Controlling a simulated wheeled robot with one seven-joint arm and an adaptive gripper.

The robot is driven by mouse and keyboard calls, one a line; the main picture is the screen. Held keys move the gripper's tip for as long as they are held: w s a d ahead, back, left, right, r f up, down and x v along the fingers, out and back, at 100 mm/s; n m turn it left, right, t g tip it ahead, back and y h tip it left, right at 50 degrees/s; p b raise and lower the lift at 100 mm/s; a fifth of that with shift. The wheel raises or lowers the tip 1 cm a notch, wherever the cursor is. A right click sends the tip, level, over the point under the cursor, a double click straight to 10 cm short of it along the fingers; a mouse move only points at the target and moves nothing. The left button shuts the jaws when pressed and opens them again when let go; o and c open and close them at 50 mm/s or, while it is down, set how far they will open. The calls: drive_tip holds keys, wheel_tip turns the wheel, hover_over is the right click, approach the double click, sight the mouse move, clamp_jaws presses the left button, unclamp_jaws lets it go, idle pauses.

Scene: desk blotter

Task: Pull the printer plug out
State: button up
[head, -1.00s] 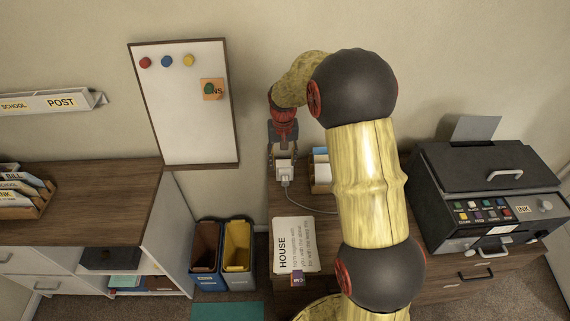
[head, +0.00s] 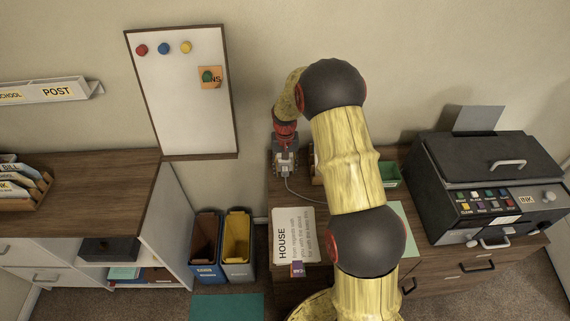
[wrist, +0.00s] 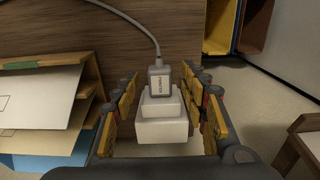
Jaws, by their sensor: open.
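The printer plug (wrist: 159,82) is a pale grey plug with a small printed label and a grey cord running up and away from it. It sits in a white block-shaped socket (wrist: 162,130). My gripper (wrist: 163,95) is open, with one yellow-padded finger on each side of the plug and small gaps visible. In the head view my gripper (head: 285,168) is at the back of the desk (head: 285,198), pointing down over the white socket. The plug is largely hidden there. The printer (head: 490,185) stands at the right.
A letter holder with envelopes (wrist: 45,110) stands close on the left in the wrist view. A HOUSE paper (head: 293,236) lies on the desk front. A green tray (head: 389,175) is right of my arm. Blue and yellow bins (head: 237,243) stand left of the desk.

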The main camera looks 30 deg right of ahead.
drive_tip(key=shift+f, duration=0.3)
drive_tip(key=shift+c, duration=0.8)
clamp_jaws()
